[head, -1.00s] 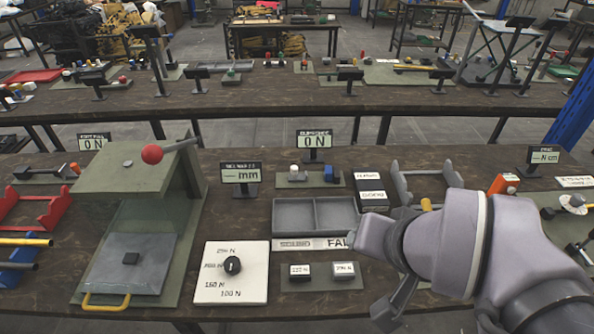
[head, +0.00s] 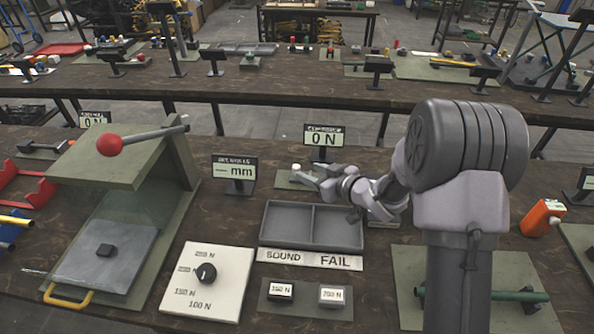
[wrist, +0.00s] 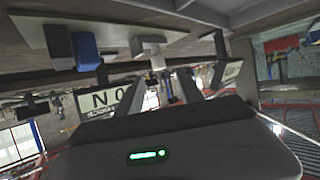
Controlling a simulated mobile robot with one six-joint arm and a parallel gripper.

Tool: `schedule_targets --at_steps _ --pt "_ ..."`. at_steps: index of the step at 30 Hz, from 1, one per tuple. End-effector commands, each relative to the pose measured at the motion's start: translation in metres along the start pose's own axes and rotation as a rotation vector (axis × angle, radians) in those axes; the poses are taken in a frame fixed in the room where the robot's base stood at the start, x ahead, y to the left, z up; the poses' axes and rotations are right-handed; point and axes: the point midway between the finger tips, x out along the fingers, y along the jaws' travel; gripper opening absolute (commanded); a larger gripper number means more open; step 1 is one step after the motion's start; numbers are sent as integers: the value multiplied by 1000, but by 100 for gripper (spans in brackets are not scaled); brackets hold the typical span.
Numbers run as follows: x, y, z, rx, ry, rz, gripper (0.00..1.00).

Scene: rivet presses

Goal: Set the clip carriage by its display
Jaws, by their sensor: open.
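A small grey plate (head: 288,181) stands behind the divided tray and carries a white-topped post (head: 296,168). In the wrist view, which is upside down, the post (wrist: 157,60) and a blue block (wrist: 87,50) show on the plate (wrist: 30,29). I cannot tell for sure which piece is the carriage. A display (head: 324,134) behind the plate reads 0 N; its small label is unreadable. It also shows in the wrist view (wrist: 105,99). My gripper (head: 318,180) is open and empty at the plate's right side, its fingers (wrist: 168,80) pointing towards the post. The blue block is hidden in the head view.
A divided grey tray (head: 312,226) with SOUND and FAIL labels lies in front. A dial board (head: 206,284) and two small labelled blocks are nearer. An orange device (head: 541,217) is right.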

Motion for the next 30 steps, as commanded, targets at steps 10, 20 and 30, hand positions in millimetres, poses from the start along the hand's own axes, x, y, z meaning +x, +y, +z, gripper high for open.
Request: schedule_targets --at_steps 10,20,30 --pt "71 0 1 0 0 0 44" --pt "77 0 0 1 -1 2 44" --pt "76 0 0 0 -1 2 0"
